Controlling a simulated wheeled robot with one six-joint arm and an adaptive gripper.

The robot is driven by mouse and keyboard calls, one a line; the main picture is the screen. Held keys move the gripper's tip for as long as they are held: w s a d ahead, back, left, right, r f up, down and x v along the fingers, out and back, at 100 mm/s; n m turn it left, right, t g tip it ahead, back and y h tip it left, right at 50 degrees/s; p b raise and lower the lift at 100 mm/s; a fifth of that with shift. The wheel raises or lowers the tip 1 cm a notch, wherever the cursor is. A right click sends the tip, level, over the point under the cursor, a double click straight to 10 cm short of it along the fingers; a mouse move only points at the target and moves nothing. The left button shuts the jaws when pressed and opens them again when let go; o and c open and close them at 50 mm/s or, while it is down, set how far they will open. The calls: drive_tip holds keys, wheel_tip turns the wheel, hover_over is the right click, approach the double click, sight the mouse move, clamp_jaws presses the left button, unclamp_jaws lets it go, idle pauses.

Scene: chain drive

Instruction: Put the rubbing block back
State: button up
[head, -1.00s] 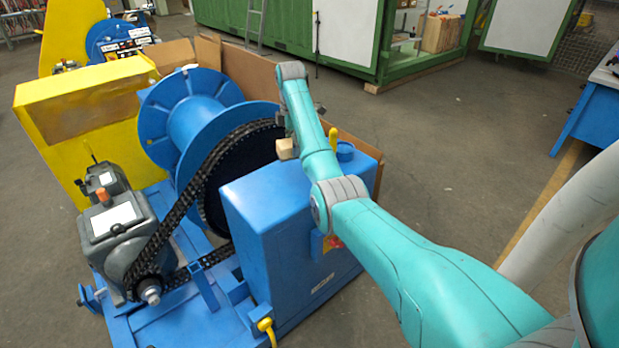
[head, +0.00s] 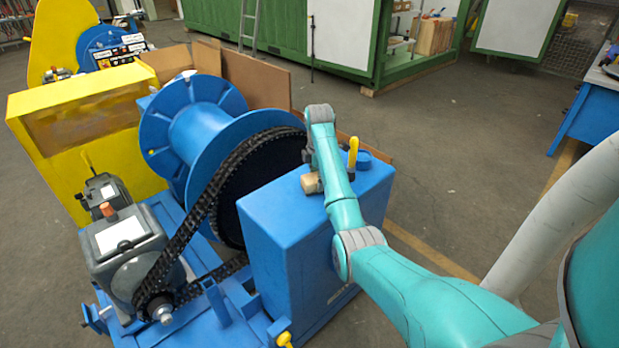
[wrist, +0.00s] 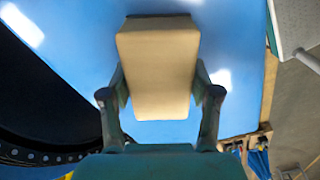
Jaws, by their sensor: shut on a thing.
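The rubbing block is a tan, rectangular block (head: 312,183). It is at the top of the blue cabinet (head: 290,212), beside the chain wheel. In the wrist view the block (wrist: 158,65) is between the two fingers of my gripper (wrist: 160,96), which is shut on it, with the blue top behind it. I cannot tell whether the block touches the cabinet top. In the head view my gripper (head: 322,176) is partly hidden by my arm.
A yellow upright handle (head: 353,150) and a round blue part (head: 364,158) are on the cabinet top, just right of my wrist. The black chain (head: 205,205) and large wheel lie close on the left. Open floor lies to the right.

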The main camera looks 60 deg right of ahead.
drive_tip(key=shift+f, duration=0.1)
drive_tip(key=o, duration=1.2)
